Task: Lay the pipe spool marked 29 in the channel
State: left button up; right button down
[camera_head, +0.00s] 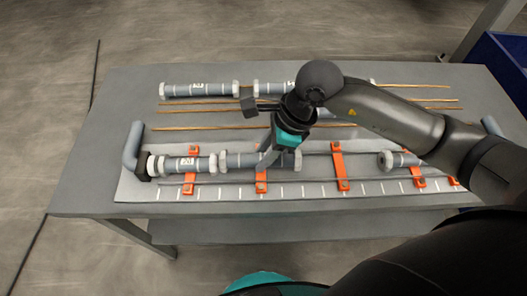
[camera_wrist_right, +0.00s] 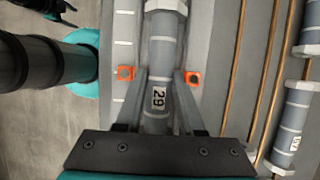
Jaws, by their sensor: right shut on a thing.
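The pipe spool marked 29 (camera_wrist_right: 163,60) is a grey pipe with light collars, and its label faces up in the right wrist view. My right gripper (camera_wrist_right: 161,84) is shut on it, one finger on each side. In the head view this spool (camera_head: 240,161) lies along the channel (camera_head: 310,185), end to end with another spool (camera_head: 187,162) at left. I cannot tell whether it rests on the channel floor or whether the ends touch. My right gripper (camera_head: 268,158) partly hides its right part. A dark pronged part at the wrist view's top left may be my left gripper (camera_wrist_right: 64,12).
Orange clamps (camera_head: 340,165) stand along the channel. A third spool (camera_head: 400,160) lies at the channel's right, with a gap left of it. More spools (camera_head: 195,89) and thin copper-coloured rods (camera_head: 200,127) lie at the table's back. A blue bin (camera_head: 500,62) stands at the far right.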

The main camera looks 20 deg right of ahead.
jog(key=shift+c, duration=2.2)
grip_release()
jog(key=shift+r, duration=0.1)
jog(key=p+v, duration=0.2)
jog(key=v, duration=1.3)
